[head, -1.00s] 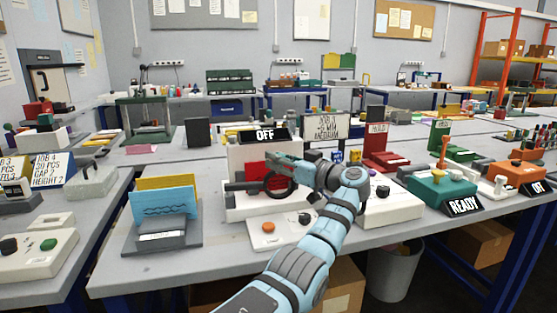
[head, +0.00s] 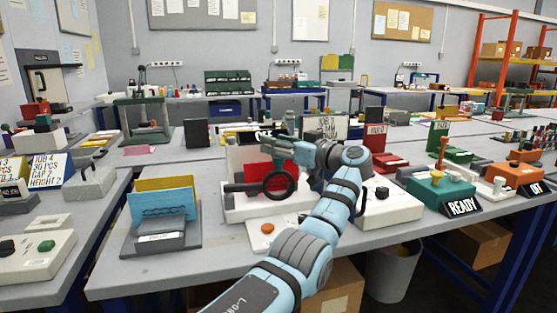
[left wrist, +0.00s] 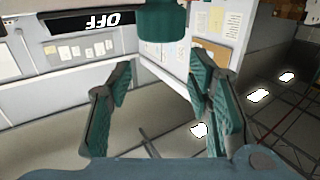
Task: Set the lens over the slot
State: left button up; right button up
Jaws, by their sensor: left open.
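The lens is a dark ring (head: 279,186) on a dark side arm (head: 240,187), in front of a red panel (head: 257,174) on a white pen plotter (head: 234,211). My left gripper (head: 267,143) is open and empty, just above the ring and apart from it, partly covering the plotter's OFF sign (head: 262,133). In the left wrist view my spread fingers (left wrist: 160,78) have nothing between them, and the OFF sign (left wrist: 82,20) shows upside down. I cannot make out the slot or tell whether the ring lies over it. My right gripper is out of view.
A grey stand with yellow and blue sheets (head: 163,202) is left of the plotter. A white box (head: 388,207) and a green unit with a READY sign (head: 440,190) stand to the right.

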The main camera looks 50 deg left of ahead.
aim_at(280, 162)
pick_arm(q)
notch_tip(280, 162, up, 5)
jog(key=shift+d, duration=0.1)
jog(key=shift+c, duration=0.3)
